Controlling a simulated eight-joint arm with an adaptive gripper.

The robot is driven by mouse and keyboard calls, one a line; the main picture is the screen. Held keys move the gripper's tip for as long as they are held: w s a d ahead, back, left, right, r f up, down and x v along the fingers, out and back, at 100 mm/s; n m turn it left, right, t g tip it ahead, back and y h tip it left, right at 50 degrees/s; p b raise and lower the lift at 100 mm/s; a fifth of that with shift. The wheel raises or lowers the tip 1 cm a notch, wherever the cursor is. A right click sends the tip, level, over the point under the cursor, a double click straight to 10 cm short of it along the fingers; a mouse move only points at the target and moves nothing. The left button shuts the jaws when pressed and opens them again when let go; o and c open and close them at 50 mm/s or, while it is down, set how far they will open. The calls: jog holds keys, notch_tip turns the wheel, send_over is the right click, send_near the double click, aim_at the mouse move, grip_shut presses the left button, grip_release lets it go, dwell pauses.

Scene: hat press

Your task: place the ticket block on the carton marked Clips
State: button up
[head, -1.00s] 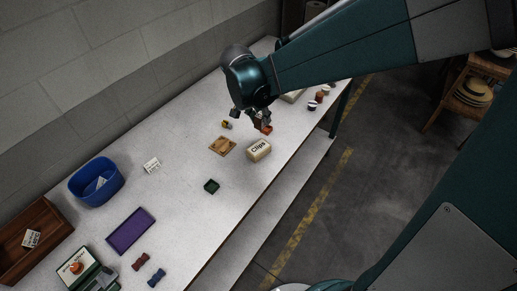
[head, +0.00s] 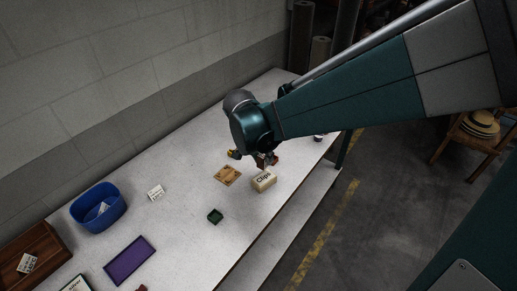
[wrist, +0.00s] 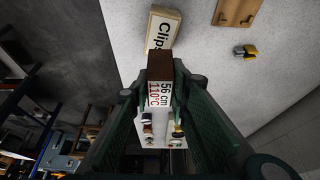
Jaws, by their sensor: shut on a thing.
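My gripper (wrist: 160,88) is shut on the ticket block (wrist: 160,68), a dark brown block with a white label reading "56 cm 110°C". The cream carton marked Clips (wrist: 163,32) shows just beyond the block in the wrist view. In the head view the carton (head: 264,181) stands on the white table, with its printed top up. My gripper (head: 267,160) is just behind it in that picture, low over the table. The arm partly hides the held block there. I cannot tell whether block and carton touch.
A wooden board (head: 228,175) lies left of the carton, with a small yellow and dark object (head: 234,154) behind it. The table's right edge is close to the carton.

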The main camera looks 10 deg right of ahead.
aim_at(260, 162)
jog(key=shift+f, duration=1.6)
jog(key=shift+f, duration=0.1)
jog(key=shift+f+b, duration=0.75)
jog(key=shift+f, duration=1.25)
jog(key=shift+f, duration=0.15)
jog(key=o, duration=0.9)
jog(key=shift+p+v, duration=1.25)
jog(key=shift+v, duration=4.95)
jog(key=shift+w, duration=0.1)
